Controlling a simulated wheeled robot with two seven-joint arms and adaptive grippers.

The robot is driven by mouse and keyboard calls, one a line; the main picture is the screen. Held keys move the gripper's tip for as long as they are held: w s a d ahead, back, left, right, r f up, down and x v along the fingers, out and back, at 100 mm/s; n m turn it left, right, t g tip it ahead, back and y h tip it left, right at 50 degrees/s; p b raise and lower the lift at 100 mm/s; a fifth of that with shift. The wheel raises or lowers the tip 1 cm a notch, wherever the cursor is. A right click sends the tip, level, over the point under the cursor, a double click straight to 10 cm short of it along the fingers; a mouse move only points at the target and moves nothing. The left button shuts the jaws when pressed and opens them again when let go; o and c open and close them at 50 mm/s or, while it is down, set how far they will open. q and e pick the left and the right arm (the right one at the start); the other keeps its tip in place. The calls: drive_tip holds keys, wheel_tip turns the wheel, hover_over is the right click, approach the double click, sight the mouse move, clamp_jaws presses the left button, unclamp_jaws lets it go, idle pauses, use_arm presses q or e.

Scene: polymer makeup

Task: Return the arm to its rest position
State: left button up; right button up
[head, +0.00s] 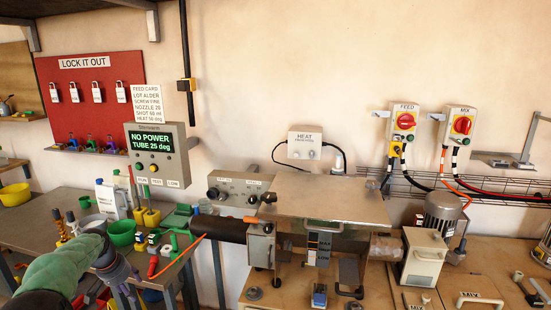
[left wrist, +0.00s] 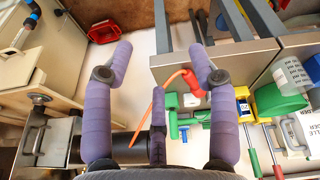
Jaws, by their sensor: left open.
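My left arm (head: 62,272), with a green sleeve, comes in from the lower left in the head view. Its left gripper (head: 118,268) is near the front edge of the left bench. In the left wrist view the purple fingers of the left gripper (left wrist: 162,62) stand wide apart with nothing held between them. An orange-red tool (left wrist: 191,82) shows beyond the fingers, close to the right finger in the picture; I cannot tell whether they touch. My right gripper is in neither view.
The left bench (head: 35,232) holds a green bowl (head: 122,232), bottles and tools. A machine with a metal plate (head: 330,200) stands on the right bench. A display (head: 155,145) reads "NO POWER". A red lock board (head: 92,90) hangs behind. The floor gap between benches is open.

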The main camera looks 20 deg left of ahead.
use_arm(q)
drive_tip(key=w+d+f+m+h, duration=0.1)
drive_tip(key=w+d+f, duration=0.1)
drive_tip(key=d+f, duration=1.05)
drive_tip(key=w+d+f+h, duration=0.1)
drive_tip(key=w+d+f, duration=0.1)
drive_tip(key=d+f, duration=1.05)
drive_tip(key=s+d+f+g+h, duration=0.1)
drive_tip(key=s+d+f, duration=0.3)
drive_tip(key=d, duration=0.6)
drive_tip(key=s+d+f+g+h, duration=0.15)
drive_tip(key=s+d, duration=0.35)
drive_tip(key=d, duration=0.5)
drive_tip(key=s+d+f+m, duration=0.1)
drive_tip(key=s+d+f, duration=0.1)
drive_tip(key=s+d, duration=0.7)
drive_tip(key=s, duration=0.4)
drive_tip(key=shift+d+p, duration=0.35)
